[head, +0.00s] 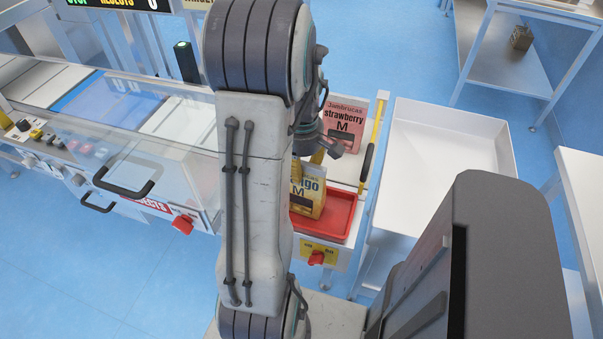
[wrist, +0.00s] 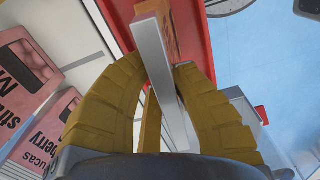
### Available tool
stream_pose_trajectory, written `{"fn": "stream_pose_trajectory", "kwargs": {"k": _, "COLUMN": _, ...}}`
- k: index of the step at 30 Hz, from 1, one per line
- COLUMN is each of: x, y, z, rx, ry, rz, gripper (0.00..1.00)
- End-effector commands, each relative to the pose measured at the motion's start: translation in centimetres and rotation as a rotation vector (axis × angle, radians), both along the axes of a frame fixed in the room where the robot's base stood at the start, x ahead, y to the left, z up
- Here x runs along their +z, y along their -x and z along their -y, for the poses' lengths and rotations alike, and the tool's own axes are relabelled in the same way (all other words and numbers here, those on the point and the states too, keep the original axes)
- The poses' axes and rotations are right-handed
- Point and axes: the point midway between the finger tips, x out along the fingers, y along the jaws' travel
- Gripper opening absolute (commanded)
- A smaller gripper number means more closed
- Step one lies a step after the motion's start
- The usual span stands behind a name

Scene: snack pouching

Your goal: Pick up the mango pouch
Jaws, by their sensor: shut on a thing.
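The yellow mango pouch (head: 311,203) stands upright at the red tray (head: 345,224) in the head view, partly hidden by my arm. My gripper (head: 318,157) is at its top edge. In the wrist view the yellow fingers of my gripper (wrist: 160,75) are shut from both sides on the pouch, which shows edge-on as a narrow silver strip (wrist: 163,68) with a little orange beyond. Whether the pouch touches the tray cannot be told. Part of the red tray also shows in the wrist view (wrist: 193,45).
A pink strawberry pouch (head: 344,122) stands behind, and it lies left of my fingers in the wrist view (wrist: 30,85). A large white bin (head: 445,140) is at the right. A clear-covered conveyor (head: 150,135) with handles is at the left.

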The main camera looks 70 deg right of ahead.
Motion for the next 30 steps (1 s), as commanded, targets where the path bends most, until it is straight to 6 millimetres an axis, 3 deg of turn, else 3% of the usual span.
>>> {"fn": "stream_pose_trajectory", "kwargs": {"k": 7, "x": 3.7, "y": 0.0, "z": -0.1, "rx": 0.000, "ry": 0.006, "rz": 0.001, "gripper": 0.00}}
{"fn": "stream_pose_trajectory", "kwargs": {"k": 21, "x": 8.0, "y": 2.1, "z": -7.6, "rx": -0.001, "ry": 0.006, "rz": 0.001, "gripper": 0.00}}
{"fn": "stream_pose_trajectory", "kwargs": {"k": 30, "x": 9.7, "y": 2.8, "z": -10.4, "rx": -0.001, "ry": 0.002, "rz": 0.000, "gripper": 0.00}}
